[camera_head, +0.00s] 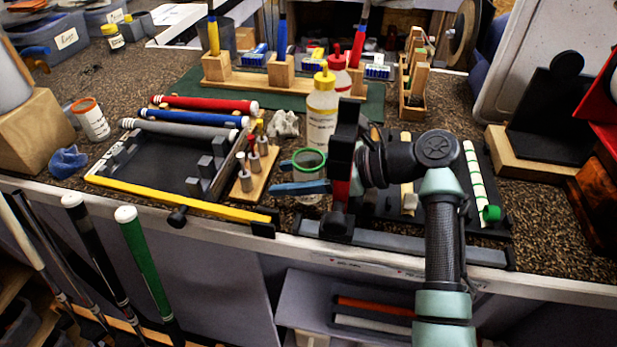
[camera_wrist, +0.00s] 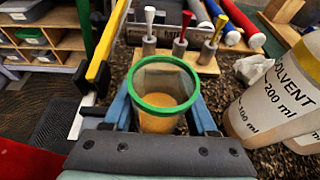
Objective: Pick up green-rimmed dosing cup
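The green-rimmed dosing cup (camera_wrist: 163,119) is clear, with amber at its base. In the wrist view it stands between the two blue fingers of my gripper (camera_wrist: 160,118), its rim facing the camera. The fingers lie on either side of the cup, with a narrow gap seeming to show beside its body. In the head view, the cup (camera_head: 309,160) shows its green ring above the near finger of my gripper (camera_head: 292,177), which hides part of its body. It seems upright near the bench's front edge.
A solvent bottle (camera_head: 321,115) stands close behind the cup, and a wooden block with small tools (camera_head: 254,172) is just left. A black tray (camera_head: 150,168) with a yellow ruler (camera_head: 180,200) lies farther left. Striped grip trays lie right of my wrist.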

